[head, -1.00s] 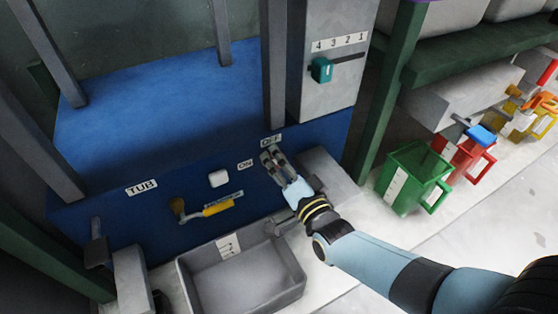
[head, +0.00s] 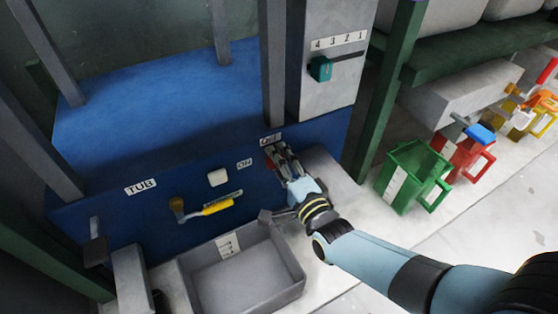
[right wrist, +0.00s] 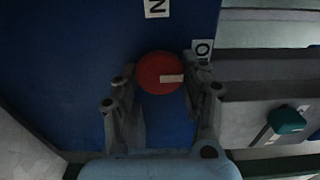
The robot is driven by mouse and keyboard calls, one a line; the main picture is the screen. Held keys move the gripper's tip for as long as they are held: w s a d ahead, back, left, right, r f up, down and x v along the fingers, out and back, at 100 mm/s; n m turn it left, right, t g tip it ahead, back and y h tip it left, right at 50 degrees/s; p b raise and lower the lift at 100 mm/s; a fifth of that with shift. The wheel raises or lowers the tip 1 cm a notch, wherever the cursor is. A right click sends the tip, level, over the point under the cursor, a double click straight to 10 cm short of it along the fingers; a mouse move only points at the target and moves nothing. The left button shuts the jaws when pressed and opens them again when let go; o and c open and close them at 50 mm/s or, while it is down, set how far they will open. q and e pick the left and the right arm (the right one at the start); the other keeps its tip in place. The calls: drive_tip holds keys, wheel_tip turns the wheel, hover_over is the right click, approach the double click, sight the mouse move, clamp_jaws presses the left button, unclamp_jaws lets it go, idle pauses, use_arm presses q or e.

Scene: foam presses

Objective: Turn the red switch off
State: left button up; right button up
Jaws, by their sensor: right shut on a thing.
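The red switch (right wrist: 152,70) is a round red knob on the blue panel, with a pale mark on its face pointing to the right in the right wrist view. The OFF label (right wrist: 202,50) is near that side and partly cut from sight by a finger; the ON label (right wrist: 157,8) is above. My right gripper (right wrist: 160,88) has one finger on each side of the knob and is shut on it. In the head view my right gripper (head: 275,156) is at the panel below the OFF label (head: 270,139) and hides most of the switch. My left gripper is not in view.
A white button (head: 218,177) and a yellow-handled lever (head: 218,207) are left of the switch. A grey tub (head: 240,290) stands below. A teal slider (head: 320,69) is on the grey column above. Green (head: 410,178) and red containers stand on the floor to the right.

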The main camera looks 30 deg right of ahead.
drive_tip(key=shift+s+f, duration=0.1)
idle(0.3)
drive_tip(key=o, duration=0.9)
drive_tip(key=shift+o, duration=1.1)
drive_tip(key=s, duration=0.7)
drive_tip(key=shift+s+a, duration=0.2)
drive_tip(key=shift+s, duration=0.05)
